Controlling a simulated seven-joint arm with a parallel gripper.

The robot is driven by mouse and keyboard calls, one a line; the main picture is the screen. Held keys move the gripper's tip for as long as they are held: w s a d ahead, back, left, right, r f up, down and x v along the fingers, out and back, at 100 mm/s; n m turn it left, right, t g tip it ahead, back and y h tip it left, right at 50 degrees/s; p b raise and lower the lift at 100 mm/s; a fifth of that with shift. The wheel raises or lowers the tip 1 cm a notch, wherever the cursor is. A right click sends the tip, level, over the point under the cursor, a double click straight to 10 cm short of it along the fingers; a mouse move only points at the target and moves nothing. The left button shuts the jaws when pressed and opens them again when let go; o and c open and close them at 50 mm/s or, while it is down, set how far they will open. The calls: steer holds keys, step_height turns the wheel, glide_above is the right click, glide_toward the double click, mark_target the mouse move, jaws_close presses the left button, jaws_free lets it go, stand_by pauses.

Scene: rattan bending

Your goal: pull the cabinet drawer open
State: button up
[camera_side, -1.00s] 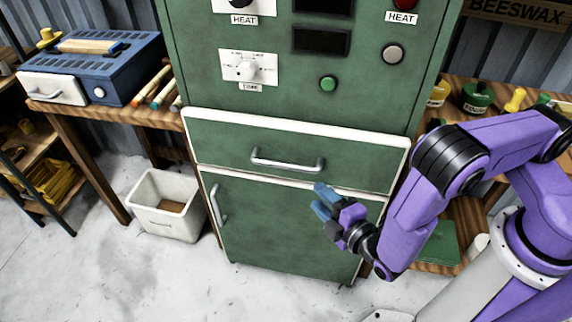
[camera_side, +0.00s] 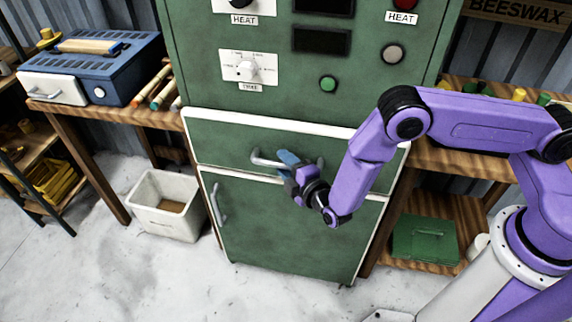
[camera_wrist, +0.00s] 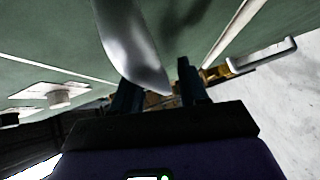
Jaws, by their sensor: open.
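The green cabinet's drawer (camera_side: 225,138) sits flush in the cabinet front, shut. Its curved metal handle (camera_side: 262,161) runs across the drawer's middle, and my gripper covers part of it. My gripper (camera_side: 288,158) is open, with its blue fingers at the handle's right half. In the wrist view the handle (camera_wrist: 130,45) is a large silver bar reaching down between the two dark fingers of my gripper (camera_wrist: 158,92). I cannot tell whether the fingers touch it.
Below the drawer is a cabinet door (camera_side: 270,225) with an upright handle (camera_side: 217,203). A white bin (camera_side: 165,205) stands on the floor to the left, beside a bench with a blue device (camera_side: 115,65). A green box (camera_side: 425,238) lies on the right shelf. Floor before the cabinet is clear.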

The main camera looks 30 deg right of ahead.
jaws_close()
steer(key=s+a, duration=1.6)
steer(key=shift+s, duration=0.15)
steer(key=shift+a, duration=0.1)
jaws_free()
